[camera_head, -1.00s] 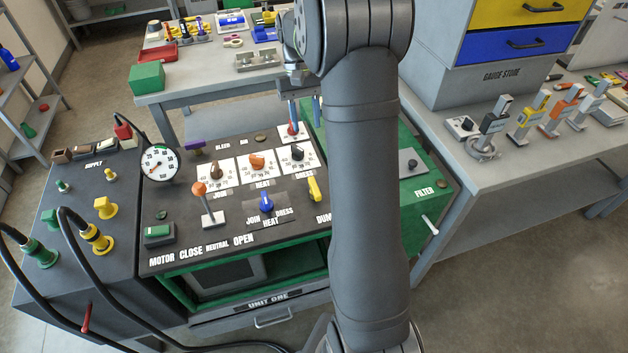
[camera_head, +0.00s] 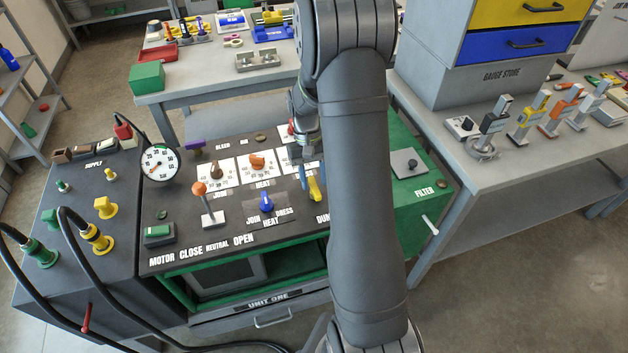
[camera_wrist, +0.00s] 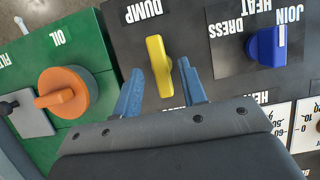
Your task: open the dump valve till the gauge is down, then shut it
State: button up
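In the wrist view the yellow handle (camera_wrist: 159,66) lies between my two blue fingers, with space on both sides. My gripper (camera_wrist: 158,85) is open around it, and no contact shows. In the head view my gripper (camera_head: 306,175) is over the handle, partly hidden behind my arm. The round white gauge (camera_head: 160,163) stands at the panel's back left. Its needle is visible, but the reading is too small to tell.
A blue selector knob (camera_head: 266,202) sits left of the yellow handle. An orange-topped lever (camera_head: 200,190) stands further left. An orange oil cap (camera_wrist: 66,92) is on the green surface beside the handle in the wrist view. Dials line the panel behind.

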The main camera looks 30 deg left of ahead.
jog(key=shift+s+d+f, duration=0.15)
jog(key=shift+f, duration=0.35)
grip_shut()
